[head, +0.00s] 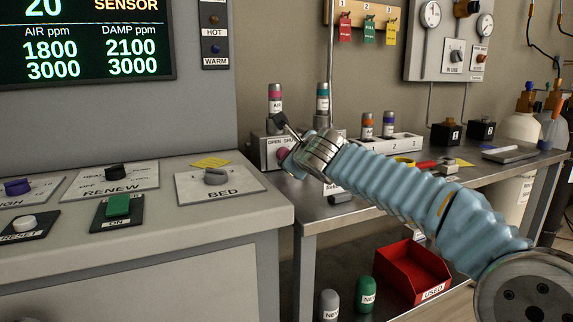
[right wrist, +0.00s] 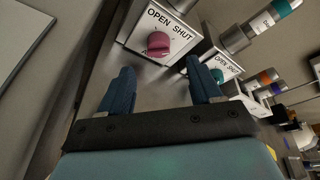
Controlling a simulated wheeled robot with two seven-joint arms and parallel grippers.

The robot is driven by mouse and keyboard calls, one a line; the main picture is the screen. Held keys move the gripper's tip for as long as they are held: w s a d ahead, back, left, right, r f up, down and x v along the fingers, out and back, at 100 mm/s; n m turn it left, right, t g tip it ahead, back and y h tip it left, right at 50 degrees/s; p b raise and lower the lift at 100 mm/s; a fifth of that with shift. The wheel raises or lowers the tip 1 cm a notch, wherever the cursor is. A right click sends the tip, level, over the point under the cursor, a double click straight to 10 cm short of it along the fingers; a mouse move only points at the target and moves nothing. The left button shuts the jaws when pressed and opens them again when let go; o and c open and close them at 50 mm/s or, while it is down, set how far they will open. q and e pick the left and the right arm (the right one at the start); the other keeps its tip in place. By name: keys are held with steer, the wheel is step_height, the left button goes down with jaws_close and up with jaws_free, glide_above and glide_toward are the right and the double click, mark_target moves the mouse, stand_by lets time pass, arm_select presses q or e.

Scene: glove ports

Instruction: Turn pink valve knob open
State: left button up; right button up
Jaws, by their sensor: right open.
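The pink valve knob (right wrist: 158,43) sits on a white box face marked OPEN and SHUT in the right wrist view. Its exact pointer setting is hard to read. In the head view the pink knob (head: 283,154) is partly hidden by my right gripper (head: 285,137). My right gripper (right wrist: 161,80) is open and empty, its two blue-padded fingers spread. The knob shows beyond the fingertips, roughly centred between them and apart from them. A pink-banded cylinder (head: 275,94) stands on top of the same box. My left gripper is in neither view.
A second valve box with a teal knob (right wrist: 217,75) stands just right of the pink one. The grey console (head: 150,215) fills the left. A bench (head: 490,168) carries several items behind my right arm. A red bin (head: 415,265) is below.

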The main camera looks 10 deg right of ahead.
steer(key=p+x, duration=0.2)
steer(key=x, duration=0.4)
steer(key=shift+w+f, duration=0.35)
steer(key=shift+w, duration=0.3)
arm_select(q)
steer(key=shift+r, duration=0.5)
arm_select(e)
steer(key=c, duration=1)
steer(key=shift+a+n+h+p, duration=0.15)
steer(key=shift+n+h+p, duration=0.25)
steer(key=shift+n, duration=0.3)
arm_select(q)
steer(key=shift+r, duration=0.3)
arm_select(e)
steer(key=n+t+h, duration=0.1)
steer(key=n, duration=0.2)
steer(key=shift+f, duration=0.1)
